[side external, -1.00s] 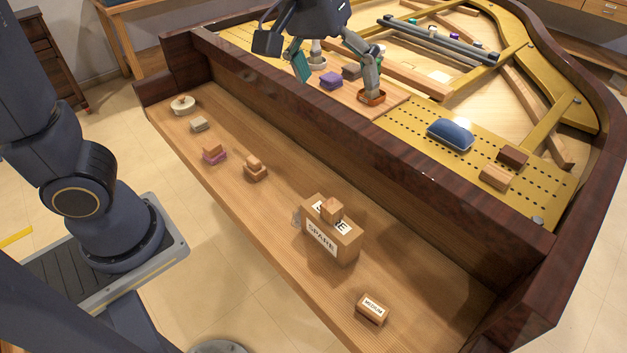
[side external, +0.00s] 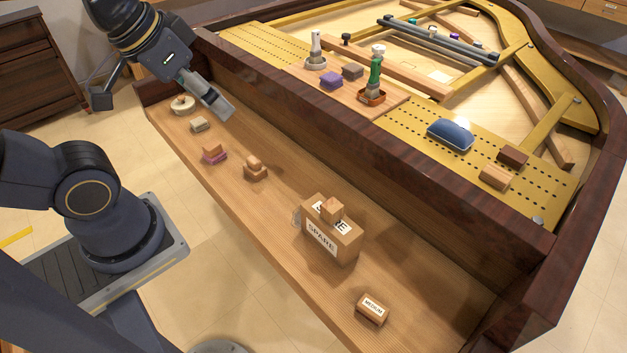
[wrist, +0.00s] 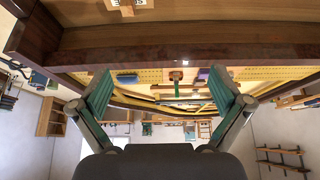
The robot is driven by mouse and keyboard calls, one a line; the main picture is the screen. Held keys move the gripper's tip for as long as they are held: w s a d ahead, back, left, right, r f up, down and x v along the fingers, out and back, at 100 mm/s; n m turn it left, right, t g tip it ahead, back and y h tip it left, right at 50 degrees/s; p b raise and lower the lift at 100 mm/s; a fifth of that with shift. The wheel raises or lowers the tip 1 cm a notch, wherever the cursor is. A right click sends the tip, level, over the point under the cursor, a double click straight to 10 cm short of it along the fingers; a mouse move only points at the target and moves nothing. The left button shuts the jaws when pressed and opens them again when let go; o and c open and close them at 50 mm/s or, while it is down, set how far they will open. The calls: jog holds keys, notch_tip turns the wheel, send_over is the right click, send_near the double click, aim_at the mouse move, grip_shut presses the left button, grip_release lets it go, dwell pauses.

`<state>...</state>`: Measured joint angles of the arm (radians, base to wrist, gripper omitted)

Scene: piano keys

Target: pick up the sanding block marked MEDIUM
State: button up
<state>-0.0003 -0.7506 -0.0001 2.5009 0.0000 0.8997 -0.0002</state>
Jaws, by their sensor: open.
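The sanding block marked MEDIUM (side external: 372,309) is a small wooden block with a white label on top. In the side external view it lies near the right end of the wooden key shelf, by the front edge. My gripper (side external: 218,106) is at the far left end of the shelf, above it and far from the MEDIUM block. In the wrist view my gripper (wrist: 165,92) is open, with nothing between its green-padded fingers. The MEDIUM block cannot be made out in the wrist view.
A box labelled SPARE (side external: 330,242) with a small block on top stands left of the MEDIUM block. Small blocks (side external: 255,168) and a round pale piece (side external: 183,105) lie further left. The dark piano rim (side external: 380,150) rises behind the shelf. The shelf around the MEDIUM block is clear.

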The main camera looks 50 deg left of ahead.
jog(key=w+d+r+n+h, duration=0.1)
jog(key=w+d+r+n, duration=0.1)
jog(key=w, duration=0.4)
jog(key=w+d+r+n, duration=0.2)
jog(key=w+d+n, duration=0.1)
jog(key=w, duration=0.3)
jog(key=w+d+f+g, duration=0.2)
jog(key=w+d+f, duration=0.65)
jog(key=d, duration=0.25)
jog(key=m+g+y, duration=0.1)
jog(key=m+g, duration=0.2)
jog(key=g, duration=0.1)
send_over(373, 307)
notch_tip(373, 307, down, 23)
jog(key=f, duration=1)
jog(key=shift+w+a+f, duration=0.1)
jog(key=shift+w+f, duration=0.1)
jog(key=shift+w, duration=0.1)
jog(key=shift+s+f, duration=0.15)
jog(key=shift+f, duration=1.35)
jog(key=shift+s+f, duration=0.1)
jog(key=shift+f, duration=1.4)
jog(key=c, duration=1.2)
